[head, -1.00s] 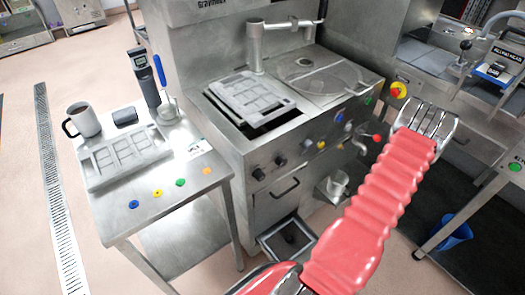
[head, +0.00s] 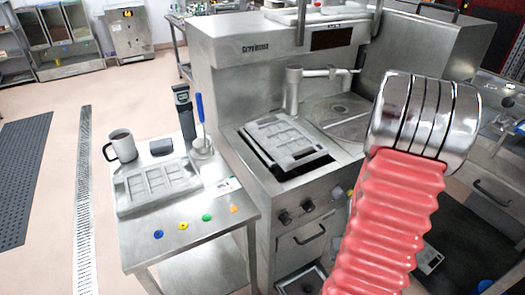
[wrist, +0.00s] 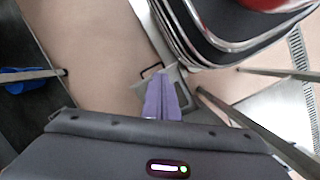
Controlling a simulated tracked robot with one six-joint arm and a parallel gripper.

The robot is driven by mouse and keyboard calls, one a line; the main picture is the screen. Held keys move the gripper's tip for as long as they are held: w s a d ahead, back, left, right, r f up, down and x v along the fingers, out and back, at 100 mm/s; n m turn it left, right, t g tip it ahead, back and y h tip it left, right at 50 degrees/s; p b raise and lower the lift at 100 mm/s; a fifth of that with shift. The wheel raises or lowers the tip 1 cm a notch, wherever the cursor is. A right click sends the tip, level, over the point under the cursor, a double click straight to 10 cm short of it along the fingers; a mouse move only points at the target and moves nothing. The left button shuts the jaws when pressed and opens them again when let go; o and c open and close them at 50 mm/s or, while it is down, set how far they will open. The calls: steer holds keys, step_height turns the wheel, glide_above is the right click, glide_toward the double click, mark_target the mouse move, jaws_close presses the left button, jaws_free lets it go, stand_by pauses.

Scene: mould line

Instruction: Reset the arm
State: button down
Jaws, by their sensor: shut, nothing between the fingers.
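My arm, with its red ribbed sleeve (head: 390,220) and chrome rings (head: 425,115), rises through the right side of the head view. My gripper is out of sight in that view. In the wrist view my gripper (wrist: 163,80) shows as two purple fingers, closed together with nothing between them. They point over bare floor and grey metal parts near the floor, and touch nothing that I can see.
The steel machine (head: 262,92) stands in the middle, with a mould plate (head: 290,142) on its top. A side table (head: 195,232) to its left carries a mug (head: 121,147) and a mould tray (head: 158,187). A blue bucket (wrist: 20,75) shows in the wrist view.

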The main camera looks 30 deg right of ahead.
steer(key=w+a+r+t+h, duration=0.1)
steer(key=w+a+r, duration=0.5)
steer(key=r, duration=0.4)
steer(key=w+a+r+n+t, duration=0.3)
steer(key=a+r, duration=0.8)
steer(key=w+a+r+n+t, duration=0.3)
steer(key=a+r+n+t, duration=0.1)
steer(key=a+r, duration=0.7)
steer(key=shift+w+a+r+n, duration=0.15)
steer(key=shift+w+r+n, duration=0.1)
steer(key=shift+w+n, duration=0.05)
steer(key=shift+s, duration=0.1)
